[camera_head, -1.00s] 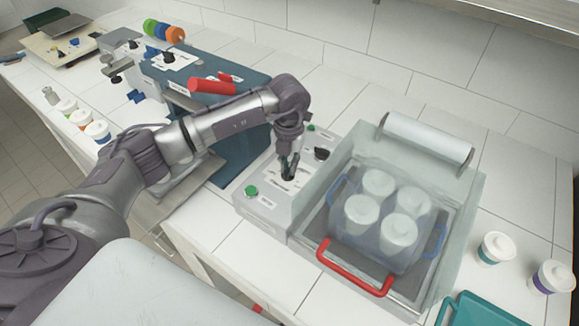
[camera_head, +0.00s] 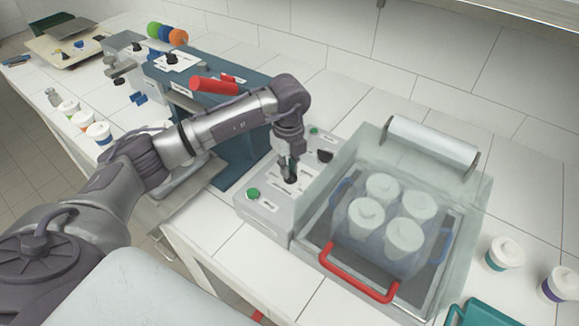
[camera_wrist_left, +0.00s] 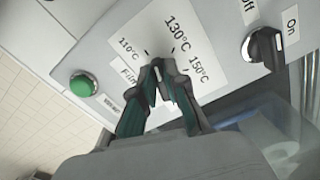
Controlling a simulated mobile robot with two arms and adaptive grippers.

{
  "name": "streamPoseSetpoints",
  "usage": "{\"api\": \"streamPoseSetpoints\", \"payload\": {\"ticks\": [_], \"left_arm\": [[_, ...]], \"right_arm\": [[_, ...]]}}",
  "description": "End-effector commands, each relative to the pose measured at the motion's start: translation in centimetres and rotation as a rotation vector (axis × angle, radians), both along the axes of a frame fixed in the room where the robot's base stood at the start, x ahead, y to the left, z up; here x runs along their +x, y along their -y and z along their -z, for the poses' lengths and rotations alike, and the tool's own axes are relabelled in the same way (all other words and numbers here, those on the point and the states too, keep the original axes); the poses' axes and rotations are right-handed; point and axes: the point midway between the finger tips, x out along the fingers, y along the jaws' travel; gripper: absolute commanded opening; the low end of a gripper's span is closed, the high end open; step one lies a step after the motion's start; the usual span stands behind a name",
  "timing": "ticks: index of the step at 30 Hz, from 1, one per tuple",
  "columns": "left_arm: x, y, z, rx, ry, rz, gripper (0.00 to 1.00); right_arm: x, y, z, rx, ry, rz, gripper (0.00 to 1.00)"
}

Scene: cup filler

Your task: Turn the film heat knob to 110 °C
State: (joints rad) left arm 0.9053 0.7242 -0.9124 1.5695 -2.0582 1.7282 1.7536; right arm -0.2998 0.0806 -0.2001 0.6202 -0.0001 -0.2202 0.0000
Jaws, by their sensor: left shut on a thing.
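The film heat knob (camera_head: 290,180) is a small dark knob on the grey control panel, on a white label. My left gripper (camera_head: 289,172) points down over it and is shut on it. In the left wrist view the dark fingertips (camera_wrist_left: 163,72) close around the knob and mostly hide it. The dial label (camera_wrist_left: 202,55) there reads 110 °C, 130 °C and 150 °C. I cannot tell surely which mark the knob points to. My right gripper is not in view.
A green button (camera_head: 253,193) and a black On/Off knob (camera_head: 325,156) sit on the panel (camera_head: 272,208). To the right is a clear-lidded sealer with a red handle (camera_head: 358,278) and several white cups inside. A blue machine with a red lever (camera_head: 214,85) stands behind the arm.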

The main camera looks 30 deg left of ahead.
Motion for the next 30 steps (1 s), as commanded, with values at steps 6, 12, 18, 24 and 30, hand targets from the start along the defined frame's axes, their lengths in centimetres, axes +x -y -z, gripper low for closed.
{"api": "streamPoseSetpoints", "payload": {"ticks": [6, 12, 18, 24, 30], "left_arm": [[-0.14, -0.08, 0.04, 0.001, 0.000, -0.163, 0.00], [-0.20, -0.11, 0.02, 0.001, 0.000, -0.265, 0.00], [-0.23, -0.12, 0.01, 0.002, 0.000, -0.319, 0.00], [-0.25, -0.12, 0.01, 0.002, 0.000, -0.338, 0.00], [-0.25, -0.13, 0.01, 0.001, -0.001, -0.339, 0.00]], "right_arm": [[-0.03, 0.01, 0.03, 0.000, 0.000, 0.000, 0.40], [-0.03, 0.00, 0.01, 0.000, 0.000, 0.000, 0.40], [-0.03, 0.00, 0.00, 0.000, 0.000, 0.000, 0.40], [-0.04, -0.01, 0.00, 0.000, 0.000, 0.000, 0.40], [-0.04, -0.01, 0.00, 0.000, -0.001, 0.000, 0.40]]}}
